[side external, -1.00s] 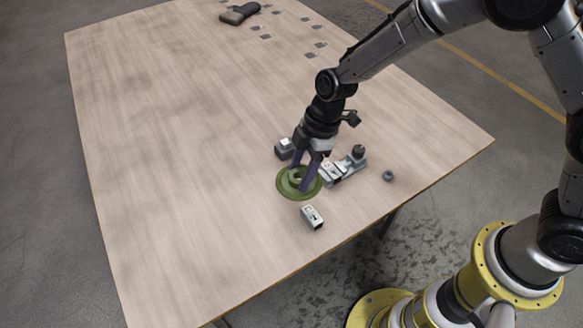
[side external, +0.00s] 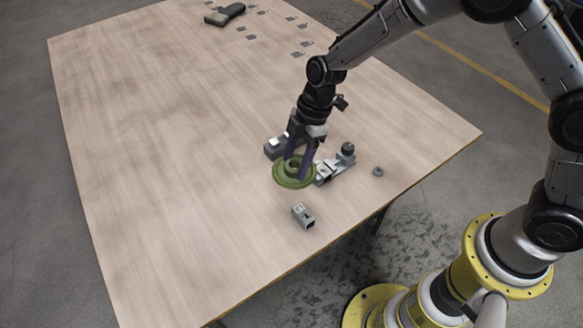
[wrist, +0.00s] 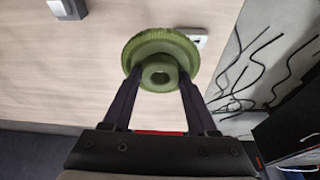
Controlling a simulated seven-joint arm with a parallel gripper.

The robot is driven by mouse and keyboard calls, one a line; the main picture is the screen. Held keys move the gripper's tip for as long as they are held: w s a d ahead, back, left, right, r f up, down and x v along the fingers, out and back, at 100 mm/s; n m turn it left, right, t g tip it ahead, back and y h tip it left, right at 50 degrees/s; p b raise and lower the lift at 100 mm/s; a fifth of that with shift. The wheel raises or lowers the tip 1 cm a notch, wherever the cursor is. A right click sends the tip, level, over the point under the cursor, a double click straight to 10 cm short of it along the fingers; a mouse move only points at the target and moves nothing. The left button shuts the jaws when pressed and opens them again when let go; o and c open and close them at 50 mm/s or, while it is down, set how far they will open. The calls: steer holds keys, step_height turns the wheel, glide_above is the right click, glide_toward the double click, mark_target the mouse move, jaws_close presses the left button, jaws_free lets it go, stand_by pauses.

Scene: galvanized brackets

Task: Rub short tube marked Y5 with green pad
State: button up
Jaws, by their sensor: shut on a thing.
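A short square tube (side external: 303,216) lies on the table near its front edge in the side view. It is pale grey with a dark open end and a label on top too small to read surely. My gripper (side external: 297,168) is shut on the hub of a round green pad (side external: 281,178). It holds the pad up and back from the tube, apart from it in the picture. In the wrist view the green pad (wrist: 138,55) sits between both fingers (wrist: 158,85), its disc facing away. I cannot tell whether the pad touches the table.
A grey block with a white top (side external: 274,149) stands just behind the pad. A metal bracket fixture with a dark knob (side external: 338,164) is close on the right, with a small grey ring (side external: 378,171) beyond. The table's left half (side external: 150,170) is clear.

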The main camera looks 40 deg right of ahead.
steer(key=m, duration=0.2)
glide_above(318, 163)
steer(key=f, duration=0.1)
steer(key=shift+s+f, duration=0.2)
steer(key=shift+f, duration=3.75)
steer(key=shift+s+f, duration=0.15)
steer(key=shift+s, duration=0.5)
steer(key=shift+c, duration=0.5)
steer(key=shift+s, duration=2.25)
steer(key=shift+w, duration=3.05)
step_height(318, 163, up, 8)
